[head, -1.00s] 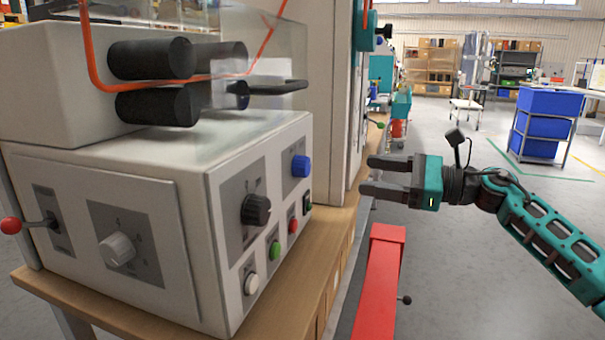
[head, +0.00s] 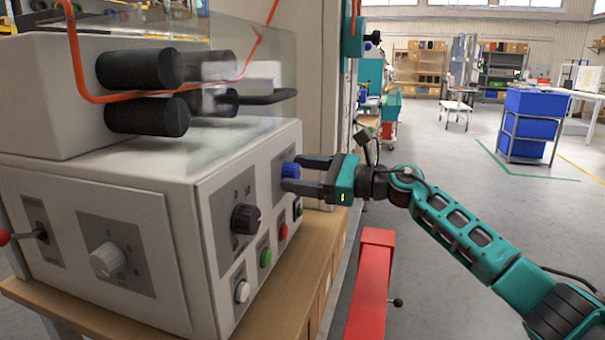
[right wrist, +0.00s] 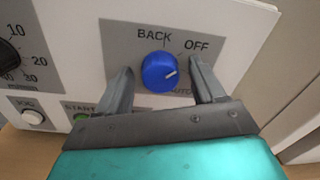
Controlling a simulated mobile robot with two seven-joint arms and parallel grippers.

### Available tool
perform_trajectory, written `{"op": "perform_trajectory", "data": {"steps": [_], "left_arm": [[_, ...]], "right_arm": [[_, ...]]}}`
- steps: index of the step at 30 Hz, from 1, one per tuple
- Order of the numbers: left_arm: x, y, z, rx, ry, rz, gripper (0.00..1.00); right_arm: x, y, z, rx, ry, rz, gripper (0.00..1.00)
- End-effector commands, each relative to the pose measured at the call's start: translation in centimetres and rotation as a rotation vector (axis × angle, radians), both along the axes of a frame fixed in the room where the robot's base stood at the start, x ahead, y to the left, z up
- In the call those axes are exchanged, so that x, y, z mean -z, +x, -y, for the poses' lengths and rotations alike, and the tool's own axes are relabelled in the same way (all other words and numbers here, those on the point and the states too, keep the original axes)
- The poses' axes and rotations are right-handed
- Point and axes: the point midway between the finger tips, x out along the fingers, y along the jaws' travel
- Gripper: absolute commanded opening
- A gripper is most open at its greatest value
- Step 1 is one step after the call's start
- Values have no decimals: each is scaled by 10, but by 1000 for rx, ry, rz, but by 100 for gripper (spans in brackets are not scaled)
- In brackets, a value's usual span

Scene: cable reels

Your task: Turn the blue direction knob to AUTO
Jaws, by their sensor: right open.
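The blue direction knob (head: 290,170) is on the right face of the white machine (head: 215,165). My left gripper is not in view.
A black dial (head: 245,218) and green (head: 265,257), red (head: 283,231) and white (head: 242,291) buttons are on the same face. A wooden bench edge (head: 318,255) runs below. A red beam (head: 370,280) stands beside the bench. Open floor lies to the right.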

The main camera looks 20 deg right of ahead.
Motion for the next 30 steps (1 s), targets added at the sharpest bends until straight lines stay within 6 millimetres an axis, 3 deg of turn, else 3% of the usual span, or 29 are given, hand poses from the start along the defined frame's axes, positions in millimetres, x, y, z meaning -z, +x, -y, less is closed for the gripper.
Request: {"op": "perform_trajectory", "data": {"steps": [4, 21, 30], "left_arm": [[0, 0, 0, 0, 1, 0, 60], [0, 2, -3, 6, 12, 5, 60], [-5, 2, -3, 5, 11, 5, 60]], "right_arm": [[0, 0, 0, 0, 0, 0, 67], [0, 0, 0, 1, 2, 0, 13], [-1, 0, 1, 0, 24, -34, 13]]}}
